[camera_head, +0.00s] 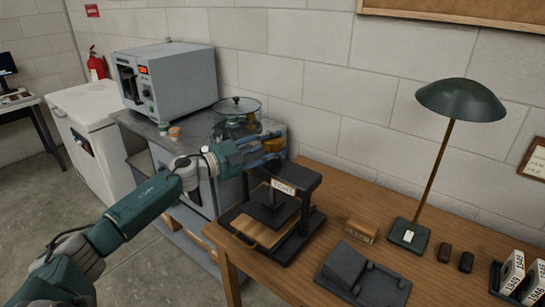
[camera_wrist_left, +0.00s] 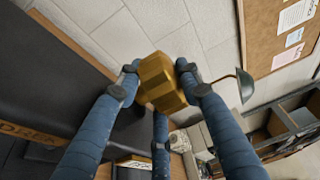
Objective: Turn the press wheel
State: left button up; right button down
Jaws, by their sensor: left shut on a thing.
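The dark press (camera_head: 293,178) stands on the wooden table with a white label on its top beam. A brass-coloured faceted piece, seemingly the press wheel (camera_head: 274,145), is above the beam. My left gripper (camera_head: 272,151) reaches in from the left and is shut on it. In the left wrist view the wheel (camera_wrist_left: 160,82) sits between the blue fingers of the left gripper (camera_wrist_left: 158,90), partly hidden by the fingertips. A wooden board (camera_head: 265,232) lies at the foot of the press. My right gripper is in neither view.
A green lamp (camera_head: 461,100), a small brown block (camera_head: 360,229) and a dark tray-like object (camera_head: 362,276) stand right of the press on the table (camera_head: 330,192). A glass-lidded pot (camera_head: 237,106) and a grey oven-like device (camera_head: 175,80) stand behind my left arm.

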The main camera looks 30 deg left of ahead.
pick_arm(q)
jog(key=shift+f+m+h, duration=0.3)
jog(key=shift+f+h, duration=0.05)
jog(key=shift+h, duration=0.05)
